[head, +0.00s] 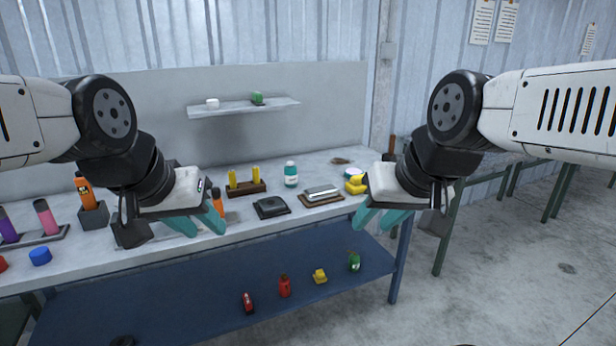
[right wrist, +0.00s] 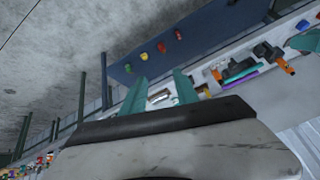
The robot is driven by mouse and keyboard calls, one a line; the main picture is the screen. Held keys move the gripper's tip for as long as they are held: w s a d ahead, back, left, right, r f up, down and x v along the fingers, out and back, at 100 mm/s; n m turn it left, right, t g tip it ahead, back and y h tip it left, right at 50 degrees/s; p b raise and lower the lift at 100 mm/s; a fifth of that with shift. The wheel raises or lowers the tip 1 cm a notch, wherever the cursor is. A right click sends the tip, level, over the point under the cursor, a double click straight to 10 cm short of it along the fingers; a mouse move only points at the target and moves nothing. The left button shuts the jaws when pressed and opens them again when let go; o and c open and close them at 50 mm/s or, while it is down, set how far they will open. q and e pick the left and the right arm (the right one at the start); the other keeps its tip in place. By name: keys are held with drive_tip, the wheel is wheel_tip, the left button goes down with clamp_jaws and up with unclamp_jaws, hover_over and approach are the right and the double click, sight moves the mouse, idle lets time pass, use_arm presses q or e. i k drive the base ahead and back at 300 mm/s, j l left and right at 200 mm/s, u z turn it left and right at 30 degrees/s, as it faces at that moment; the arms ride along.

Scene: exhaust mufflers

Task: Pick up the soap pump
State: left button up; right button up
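No pump head is clear enough to name the soap pump for sure. A small green bottle (head: 354,261) stands at the right end of the blue lower shelf and may be it; a teal bottle with a white label (head: 291,174) stands on the bench top. My left gripper (head: 207,232) is open and empty, in front of the bench's left half. My right gripper (head: 369,230) is open and empty, near the bench's right front corner, above the green bottle in the picture. Its parted teal fingers show in the right wrist view (right wrist: 159,78).
The bench top (head: 235,215) carries a block with yellow items (head: 246,183), a black tray (head: 271,207), a soap-dish-like item (head: 321,195) and yellow items (head: 355,184). The lower shelf (head: 180,300) holds red bottles (head: 285,286) and a yellow item (head: 319,276). Open floor (head: 480,290) lies right.

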sight(290, 175)
drive_tip(key=i+j, duration=0.25)
drive_tip(key=i, duration=0.25)
drive_tip(key=i+j, duration=0.25)
drive_tip(key=i, duration=0.25)
drive_tip(key=i+j, duration=0.25)
drive_tip(key=i, duration=0.25)
drive_tip(key=l+z, duration=0.05)
